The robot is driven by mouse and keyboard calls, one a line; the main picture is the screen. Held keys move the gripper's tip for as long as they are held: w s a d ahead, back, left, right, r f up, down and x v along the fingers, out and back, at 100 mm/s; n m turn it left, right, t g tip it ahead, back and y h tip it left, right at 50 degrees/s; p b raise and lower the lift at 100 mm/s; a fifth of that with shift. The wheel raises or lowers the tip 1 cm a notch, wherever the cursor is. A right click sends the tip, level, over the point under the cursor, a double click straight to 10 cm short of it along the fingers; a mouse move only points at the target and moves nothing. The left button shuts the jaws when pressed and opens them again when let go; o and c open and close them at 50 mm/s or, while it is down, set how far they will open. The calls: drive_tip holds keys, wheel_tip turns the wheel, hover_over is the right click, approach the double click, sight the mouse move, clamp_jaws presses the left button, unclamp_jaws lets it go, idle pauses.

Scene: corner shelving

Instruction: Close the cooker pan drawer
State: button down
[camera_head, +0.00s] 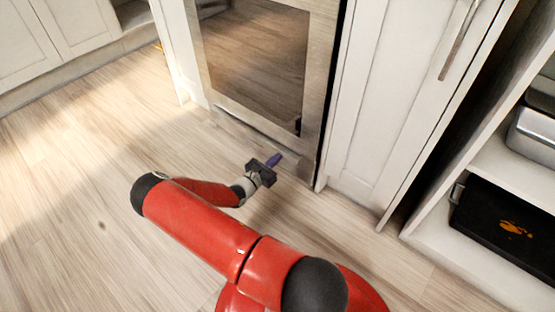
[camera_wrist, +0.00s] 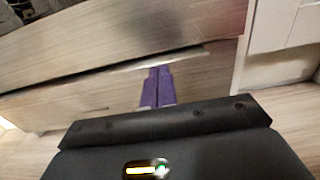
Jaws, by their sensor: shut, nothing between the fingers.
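The cooker (camera_head: 258,58) stands in the cabinet row, with a dark glass door in a metal frame. Its pan drawer (camera_head: 245,138) is the low front panel under the door, near the floor. In the wrist view the drawer front (camera_wrist: 75,103) spans the picture below a wider panel, with a narrow gap along its top edge. My gripper (camera_head: 275,159) is low, in front of the drawer's right part. Its purple fingers (camera_wrist: 158,86) are shut together with nothing between them and point at the drawer front. I cannot tell whether they touch it.
A white cabinet door (camera_head: 385,95) stands right of the cooker. Farther right is an open shelf unit with a black box (camera_head: 505,225) and a metal container (camera_head: 535,132). White cabinets (camera_head: 60,35) line the back left. The wooden floor (camera_head: 75,190) at left is clear.

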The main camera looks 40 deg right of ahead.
drive_tip(key=v, duration=1.2)
drive_tip(key=shift+a+p, duration=0.35)
drive_tip(key=shift+p, duration=0.1)
drive_tip(key=shift+r, duration=0.1)
